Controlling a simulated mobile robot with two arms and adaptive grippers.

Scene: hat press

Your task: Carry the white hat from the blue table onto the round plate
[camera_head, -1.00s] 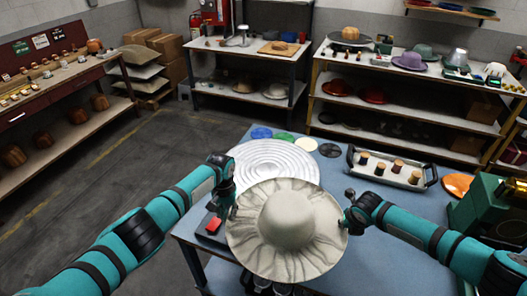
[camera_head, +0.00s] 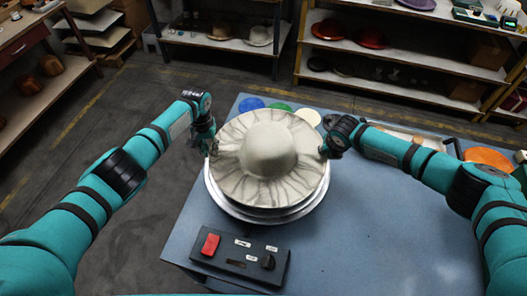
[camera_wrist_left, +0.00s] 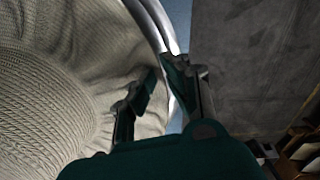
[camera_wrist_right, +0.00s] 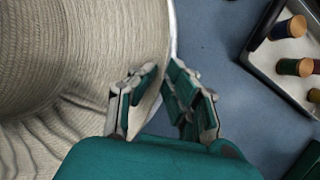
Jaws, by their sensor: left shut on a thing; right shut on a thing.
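The white hat (camera_head: 268,152), with a wide wavy brim, is held crown up over the round metal plate (camera_head: 240,211) on the blue table (camera_head: 370,235). The plate's rim shows below the near brim; a gap between brim and plate cannot be told. My left gripper (camera_head: 211,146) is shut on the hat's left brim edge, and the brim shows between its fingers in the left wrist view (camera_wrist_left: 160,88). My right gripper (camera_head: 325,150) is shut on the right brim edge, also seen in the right wrist view (camera_wrist_right: 163,88). Most of the plate is hidden by the hat.
A dark control box (camera_head: 240,256) with a red switch stands at the near table edge. Blue, green and pale discs lie behind the plate. A tray of thread spools (camera_wrist_right: 290,50) and an orange disc (camera_head: 488,158) are to the right. The table's right front is clear.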

